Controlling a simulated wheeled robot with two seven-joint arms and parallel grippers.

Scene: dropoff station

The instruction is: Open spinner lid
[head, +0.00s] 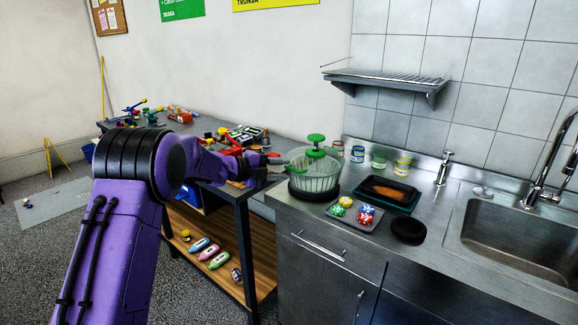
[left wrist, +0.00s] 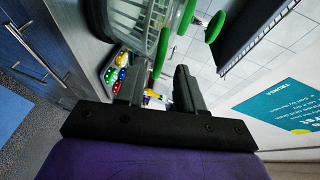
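The salad spinner (head: 316,178) stands at the left end of the steel counter. It has a clear ribbed bowl and a green lid (head: 316,153) with a round green knob (head: 316,138) on top. The lid sits on the bowl. In the left wrist view the bowl (left wrist: 140,22) and knob (left wrist: 216,26) show at the top. A green bar (left wrist: 160,52) at the lid's side lies beyond the gap between my fingers. My left gripper (left wrist: 158,85) is open, close to the spinner's left side; contact cannot be told. My right gripper is out of view.
A grey tray (head: 372,224) with colourful pieces, a black round lid (head: 408,230) and a dark tray (head: 408,204) lie right of the spinner. Jars (head: 379,159) stand behind. The sink (head: 530,235) is at right. A cluttered workbench (head: 285,144) is at left.

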